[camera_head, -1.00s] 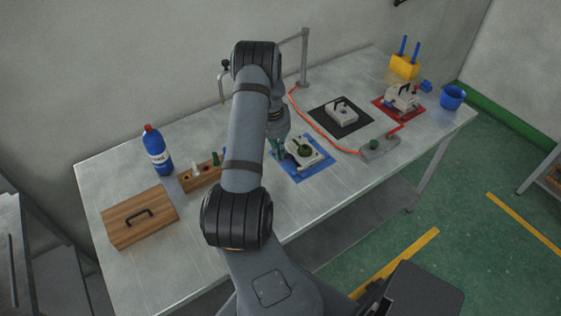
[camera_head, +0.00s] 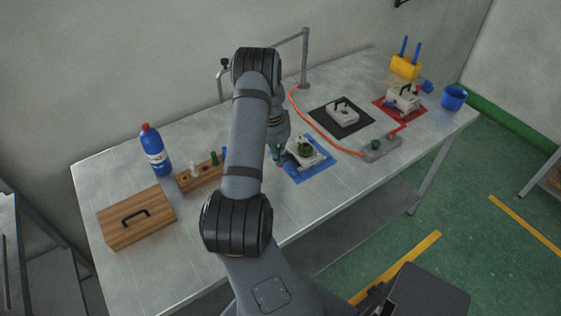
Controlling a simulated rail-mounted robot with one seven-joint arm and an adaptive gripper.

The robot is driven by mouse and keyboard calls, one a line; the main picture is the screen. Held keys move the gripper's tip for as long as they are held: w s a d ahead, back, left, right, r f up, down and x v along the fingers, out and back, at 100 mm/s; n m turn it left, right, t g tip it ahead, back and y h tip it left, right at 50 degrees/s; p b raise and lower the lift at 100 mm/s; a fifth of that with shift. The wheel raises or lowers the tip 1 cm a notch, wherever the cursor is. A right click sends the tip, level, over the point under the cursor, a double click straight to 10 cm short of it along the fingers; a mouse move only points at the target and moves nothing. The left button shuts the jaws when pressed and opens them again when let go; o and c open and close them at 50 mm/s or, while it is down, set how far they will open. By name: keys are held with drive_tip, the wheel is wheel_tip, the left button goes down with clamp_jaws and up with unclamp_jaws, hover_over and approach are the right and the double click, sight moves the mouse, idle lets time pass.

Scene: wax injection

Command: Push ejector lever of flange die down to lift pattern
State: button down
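A pale grey die (camera_head: 316,157) lies open on a blue mat (camera_head: 315,174) near the front middle of the table. A round dark green pattern (camera_head: 305,149) sits on it; I cannot tell whether it is raised. My gripper (camera_head: 279,157) is pointed down at the die's left side, partly hidden by my arm. The gap between its fingers is too small to make out. A dark part, perhaps the ejector lever (camera_head: 289,158), shows at the die's left edge beside the fingertips. I cannot tell whether they touch it.
A black mat (camera_head: 323,122) and a red mat (camera_head: 380,107) hold other dies behind and right. A grey block (camera_head: 377,151) with an orange hose (camera_head: 326,137) stands right. A wooden rack (camera_head: 193,184), blue bottle (camera_head: 156,153) and wooden box (camera_head: 134,224) are left.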

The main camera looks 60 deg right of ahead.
drive_tip(key=shift+w+a+r+b, duration=0.2)
drive_tip(key=shift+w+a+b, duration=0.05)
drive_tip(key=shift+a, duration=0.35)
drive_tip(key=shift+w+a+r+b, duration=0.15)
drive_tip(key=shift+w+a+b, duration=0.1)
drive_tip(key=shift+a, duration=0.3)
drive_tip(key=shift+a+r, duration=0.2)
drive_tip(key=shift+a, duration=0.15)
drive_tip(key=shift+d, duration=0.15)
drive_tip(key=shift+r, duration=0.1)
wheel_tip(320, 180, up, 12)
drive_tip(key=a, duration=0.1)
drive_tip(key=shift+w+a, duration=0.15)
drive_tip(key=shift+w, duration=0.1)
